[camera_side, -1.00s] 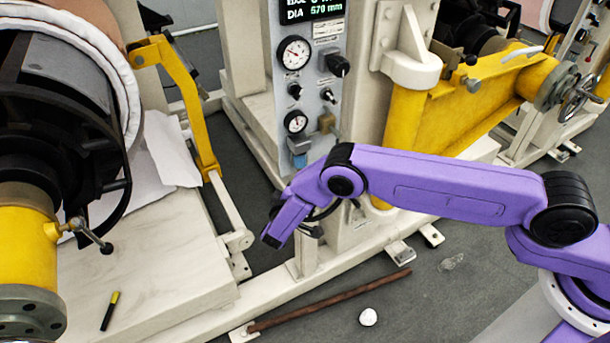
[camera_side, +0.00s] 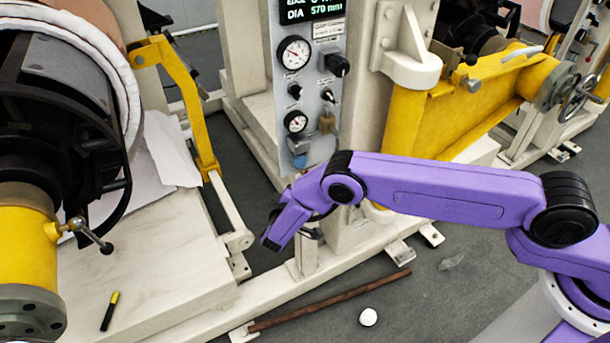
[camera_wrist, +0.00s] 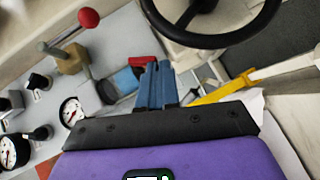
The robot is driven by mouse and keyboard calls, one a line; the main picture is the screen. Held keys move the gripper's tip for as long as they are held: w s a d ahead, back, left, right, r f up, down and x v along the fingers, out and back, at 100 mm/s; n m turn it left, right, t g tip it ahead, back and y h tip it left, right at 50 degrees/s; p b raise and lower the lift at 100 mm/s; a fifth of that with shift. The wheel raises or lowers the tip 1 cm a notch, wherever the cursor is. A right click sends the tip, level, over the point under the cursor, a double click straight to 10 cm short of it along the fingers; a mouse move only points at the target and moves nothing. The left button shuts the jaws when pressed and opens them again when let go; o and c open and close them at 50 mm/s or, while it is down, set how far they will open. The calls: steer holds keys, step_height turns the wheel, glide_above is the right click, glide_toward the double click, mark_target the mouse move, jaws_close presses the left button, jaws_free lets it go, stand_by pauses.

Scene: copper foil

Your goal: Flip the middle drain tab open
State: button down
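My gripper (camera_wrist: 157,85) shows in the wrist view as two narrow blue-grey fingers side by side with no clear gap, so they look shut. No object shows between them. A blue fitting (camera_wrist: 126,80) with a red part (camera_wrist: 143,62) lies just left of and beyond the fingertips; I cannot tell whether they touch. In the side view, my purple wrist hangs in front of and below the gauge panel (camera_side: 309,90), and the fingertips are hidden. A blue fitting (camera_side: 298,144) sits at the panel's bottom, just above my wrist. I cannot make out any drain tabs.
A red-knobbed lever (camera_wrist: 88,18) on a brass valve (camera_wrist: 68,58) stands left of the fingers. A black handwheel (camera_wrist: 210,20) is beyond them. A yellow arm (camera_side: 185,95) stands left of the panel.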

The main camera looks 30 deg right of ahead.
steer(key=shift+w+d, duration=0.1)
steer(key=shift+d, duration=0.1)
stand_by(0.6)
steer(key=w+a+r+v, duration=0.1)
steer(key=w+v, duration=0.1)
steer(key=v, duration=1.1)
steer(key=shift+a+r, duration=0.35)
steer(key=shift+r, duration=0.05)
steer(key=shift+w, duration=0.1)
